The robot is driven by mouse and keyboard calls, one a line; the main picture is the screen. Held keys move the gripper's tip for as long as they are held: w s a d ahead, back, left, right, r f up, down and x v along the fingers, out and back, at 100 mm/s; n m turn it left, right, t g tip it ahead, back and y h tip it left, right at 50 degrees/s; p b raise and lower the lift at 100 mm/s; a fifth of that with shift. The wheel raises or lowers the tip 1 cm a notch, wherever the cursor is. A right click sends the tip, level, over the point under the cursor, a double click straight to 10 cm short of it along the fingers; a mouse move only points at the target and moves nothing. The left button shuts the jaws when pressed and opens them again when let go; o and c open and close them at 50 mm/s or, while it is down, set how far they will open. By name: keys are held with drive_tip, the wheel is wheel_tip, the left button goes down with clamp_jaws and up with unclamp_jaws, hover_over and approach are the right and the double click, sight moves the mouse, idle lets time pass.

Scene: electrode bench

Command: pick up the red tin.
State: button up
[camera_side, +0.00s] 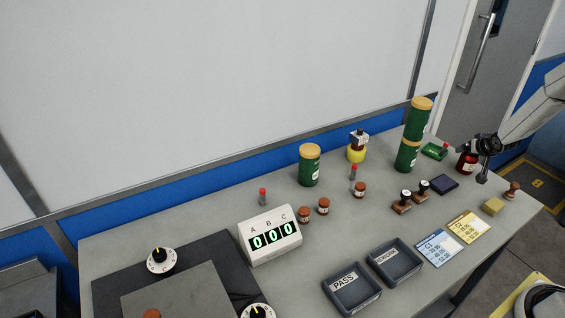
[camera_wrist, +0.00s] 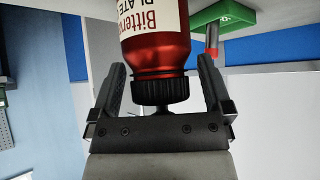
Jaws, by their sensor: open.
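The red tin (camera_side: 466,163) stands at the right end of the bench, partly hidden by my gripper in the side view. It is dark red with a black ridged cap and a white label. In the wrist view the red tin (camera_wrist: 155,50) appears upside down, its cap end between my open fingers. My gripper (camera_side: 484,160) is beside the tin at the right end of the bench. In the wrist view my gripper (camera_wrist: 160,85) has one finger on each side of the tin, with gaps showing at both sides.
A green box (camera_side: 434,151) with a red-topped item is just left of the tin. Stacked green canisters (camera_side: 408,155) stand further left. A dark pad (camera_side: 444,182), a stamp (camera_side: 512,189) and a yellow block (camera_side: 493,206) lie nearby. Trays (camera_side: 395,262) sit at the front.

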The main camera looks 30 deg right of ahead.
clamp_jaws()
drive_tip(key=shift+r, duration=0.2)
idle(0.3)
drive_tip(key=shift+r, duration=0.85)
drive_tip(key=s+a+f+v, duration=0.1)
drive_tip(key=v, duration=1.6)
drive_tip(key=shift+s+a, duration=0.2)
drive_tip(key=shift+a, duration=0.05)
drive_tip(key=shift+f, duration=0.1)
